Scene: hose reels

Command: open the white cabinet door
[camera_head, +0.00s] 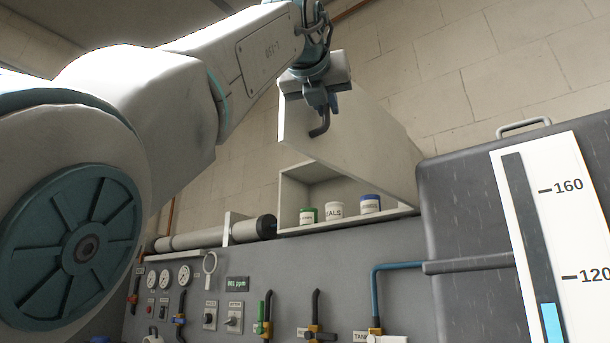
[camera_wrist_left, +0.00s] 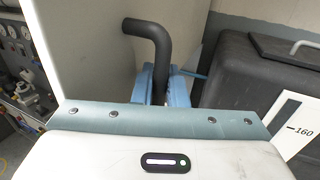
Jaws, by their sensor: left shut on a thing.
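The white cabinet (camera_head: 294,196) is on the wall, and its door (camera_head: 365,138) stands swung open, so the shelf inside shows. A dark bent handle (camera_head: 320,125) sticks out from the door. My left gripper (camera_head: 322,100) is at the handle and shut on it. In the left wrist view the blue fingers of my left gripper (camera_wrist_left: 165,88) close around the lower part of the dark handle (camera_wrist_left: 152,35), beside the pale door panel (camera_wrist_left: 85,50). My right gripper is not in view.
A dark tank (camera_head: 465,210) with a level gauge (camera_head: 545,235) is at the right. Below are gauges (camera_head: 184,274), valves and a blue pipe (camera_head: 376,290).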

